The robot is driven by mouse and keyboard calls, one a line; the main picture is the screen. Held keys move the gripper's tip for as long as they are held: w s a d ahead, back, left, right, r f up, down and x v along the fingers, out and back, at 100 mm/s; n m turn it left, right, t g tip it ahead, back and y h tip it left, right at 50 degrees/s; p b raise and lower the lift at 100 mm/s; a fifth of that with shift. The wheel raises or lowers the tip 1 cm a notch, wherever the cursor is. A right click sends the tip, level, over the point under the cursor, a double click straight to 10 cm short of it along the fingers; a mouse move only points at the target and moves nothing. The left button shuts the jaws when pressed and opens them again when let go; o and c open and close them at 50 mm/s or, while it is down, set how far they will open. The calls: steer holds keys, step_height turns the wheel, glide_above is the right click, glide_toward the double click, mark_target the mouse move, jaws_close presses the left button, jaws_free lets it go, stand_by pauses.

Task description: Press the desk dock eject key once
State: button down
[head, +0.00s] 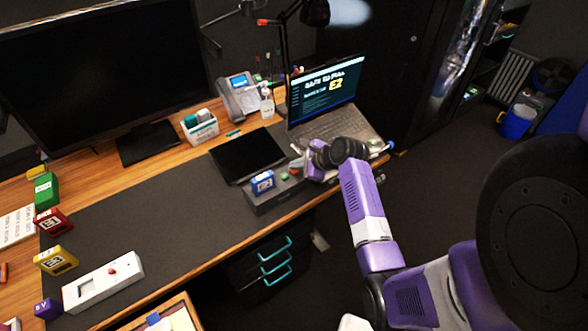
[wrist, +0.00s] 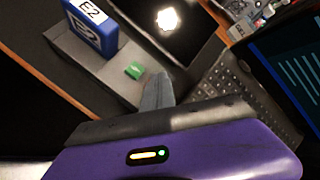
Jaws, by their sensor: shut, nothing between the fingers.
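The desk dock (head: 266,206) is a long dark grey box at the desk's front edge; its grey top shows in the wrist view (wrist: 90,62). A blue cartridge (head: 262,182) marked E2 stands upright in it, at the upper left of the wrist view (wrist: 92,25). The small green eject key (head: 284,176) sits on the dock's top, right of the cartridge; it is clear in the wrist view (wrist: 134,71). My gripper (wrist: 157,88) is shut and empty, its tip just beside the key. A gap between tip and key shows there; the tip's height is unclear.
An open laptop (head: 330,95) showing E2 stands behind my gripper. A black tablet-like slab (head: 247,155) lies behind the dock. Coloured cartridges, including red (head: 53,221) and yellow (head: 56,260), and a white panel (head: 103,281) with a red button are at left. The dark mat's middle is clear.

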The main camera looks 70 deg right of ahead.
mark_target(296, 172)
steer(key=shift+r+p, duration=0.55)
steer(key=shift+r, duration=0.05)
step_height(296, 172, up, 5)
steer(key=p, duration=0.5)
steer(key=shift+p, duration=0.35)
stand_by(0.5)
